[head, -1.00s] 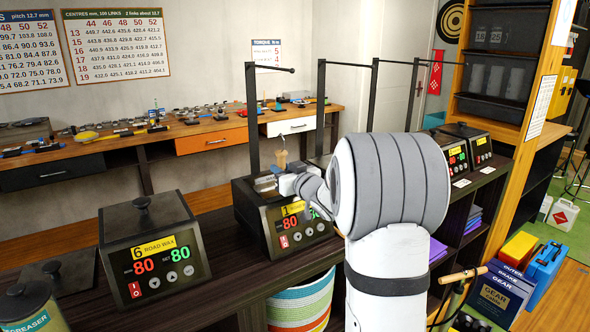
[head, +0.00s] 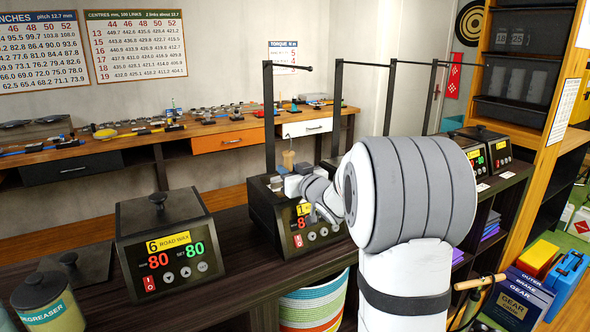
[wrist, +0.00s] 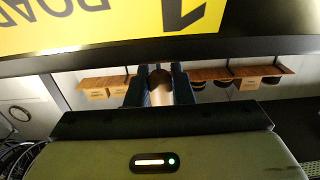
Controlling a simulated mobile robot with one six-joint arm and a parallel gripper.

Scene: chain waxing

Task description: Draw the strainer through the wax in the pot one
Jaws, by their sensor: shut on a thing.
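Pot one (head: 262,222) is a dark wax heater with a yellow label and a red 80 readout, in the middle of the head view. My gripper (head: 287,181) is over its top, partly behind my arm. A pale wooden handle (head: 288,160), which looks like the strainer's, stands up at my gripper. In the wrist view my gripper (wrist: 160,88) is shut on this brown, round-ended handle (wrist: 160,93). The strainer's bowl and the wax are hidden, so I cannot tell how deep it sits. Pot one's label (wrist: 100,22) fills the upper wrist view, upside down.
Black posts with arms (head: 270,115) rise behind the pots. More pots (head: 485,148) stand at right. A striped basket (head: 315,300) is below the counter.

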